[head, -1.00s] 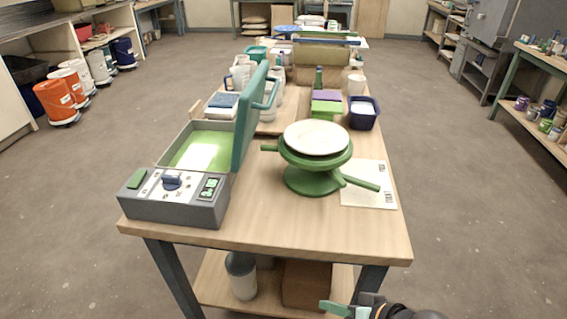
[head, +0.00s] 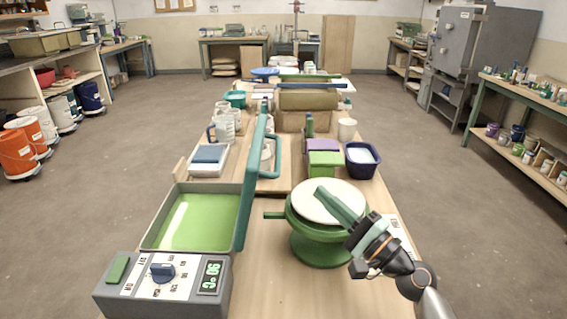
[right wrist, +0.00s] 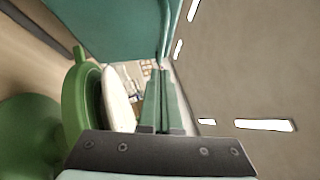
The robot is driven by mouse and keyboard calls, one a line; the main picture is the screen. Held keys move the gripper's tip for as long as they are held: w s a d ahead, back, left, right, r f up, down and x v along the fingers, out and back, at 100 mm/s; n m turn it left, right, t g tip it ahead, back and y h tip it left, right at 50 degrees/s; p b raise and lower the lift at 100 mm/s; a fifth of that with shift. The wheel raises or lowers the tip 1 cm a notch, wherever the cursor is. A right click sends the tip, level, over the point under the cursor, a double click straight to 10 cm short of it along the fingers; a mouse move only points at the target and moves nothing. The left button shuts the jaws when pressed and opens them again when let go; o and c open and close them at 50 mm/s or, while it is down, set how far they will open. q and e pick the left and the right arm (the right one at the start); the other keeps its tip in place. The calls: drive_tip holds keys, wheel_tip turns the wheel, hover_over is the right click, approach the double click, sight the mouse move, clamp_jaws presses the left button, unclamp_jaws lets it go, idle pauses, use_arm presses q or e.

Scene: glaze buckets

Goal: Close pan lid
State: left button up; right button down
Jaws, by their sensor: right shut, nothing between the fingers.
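The grey pan (head: 195,222) with a bright green inside stands on the near left of the table. Its teal lid (head: 250,190) is open, standing nearly upright along the pan's right side. The lid's looped handle (head: 277,155) sticks out to the right. My right gripper (head: 320,190) is shut and empty, to the right of the lid and apart from it in the head view. Its fingers appear in front of the white disc. In the right wrist view the shut fingers (right wrist: 163,95) point toward the teal lid (right wrist: 110,28). My left gripper is not in view.
A green turntable (head: 320,245) with a white disc (head: 345,203) on top stands right of the pan, close to my right gripper. A control box (head: 165,285) sits at the pan's front. A dark blue tub (head: 362,170) and green and purple blocks (head: 325,165) stand behind.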

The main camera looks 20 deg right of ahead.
drive_tip(key=shift+w+a+r, duration=0.15)
drive_tip(key=shift+w+r, duration=0.2)
drive_tip(key=shift+w, duration=0.15)
drive_tip(key=p+x, duration=0.2)
drive_tip(key=x, duration=0.6)
drive_tip(key=shift+w+a, duration=0.25)
drive_tip(key=shift+w, duration=0.05)
drive_tip(key=shift+r+p, duration=0.15)
drive_tip(key=shift+p, duration=0.15)
